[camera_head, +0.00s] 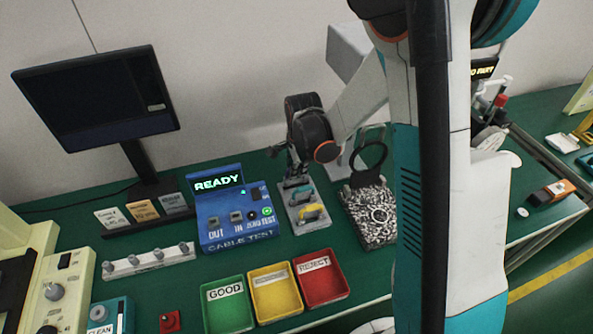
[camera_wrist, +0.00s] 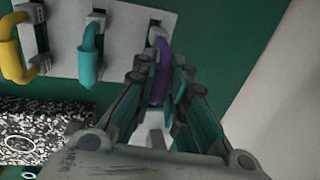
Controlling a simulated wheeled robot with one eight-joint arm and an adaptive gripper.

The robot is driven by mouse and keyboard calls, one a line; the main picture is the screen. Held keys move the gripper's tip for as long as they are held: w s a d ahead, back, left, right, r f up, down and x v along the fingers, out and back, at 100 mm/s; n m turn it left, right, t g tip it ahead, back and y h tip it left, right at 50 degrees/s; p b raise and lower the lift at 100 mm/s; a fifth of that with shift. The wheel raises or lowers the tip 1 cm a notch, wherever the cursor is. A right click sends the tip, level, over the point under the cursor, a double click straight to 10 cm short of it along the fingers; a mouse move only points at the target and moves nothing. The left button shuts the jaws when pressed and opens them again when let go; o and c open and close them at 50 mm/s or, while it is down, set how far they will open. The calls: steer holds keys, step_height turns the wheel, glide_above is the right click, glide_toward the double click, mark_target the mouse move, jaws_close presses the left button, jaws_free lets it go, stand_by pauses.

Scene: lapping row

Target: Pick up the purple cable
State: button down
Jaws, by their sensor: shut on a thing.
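The purple cable (camera_wrist: 161,62) shows in the wrist view between the fingers of my gripper (camera_wrist: 160,92). My gripper is shut on it. The cable's far end is at the grey-white cable rack, and I cannot tell whether it is still seated there. In the head view my gripper (camera_head: 293,178) is over the back end of the cable rack (camera_head: 312,224), and the purple cable is hidden there. A teal cable (camera_wrist: 90,55) and a yellow cable (camera_wrist: 12,50) sit on the rack beside it.
A blue cable tester (camera_head: 224,232) reading READY stands left of the rack. A speckled block (camera_head: 371,218) is to its right. Green (camera_head: 228,326), yellow (camera_head: 275,317) and red (camera_head: 322,303) bins lie in front. A monitor (camera_head: 100,104) stands at the back left.

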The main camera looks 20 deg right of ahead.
step_height(320, 180, up, 18)
steer(key=p, duration=0.6)
stand_by(0.6)
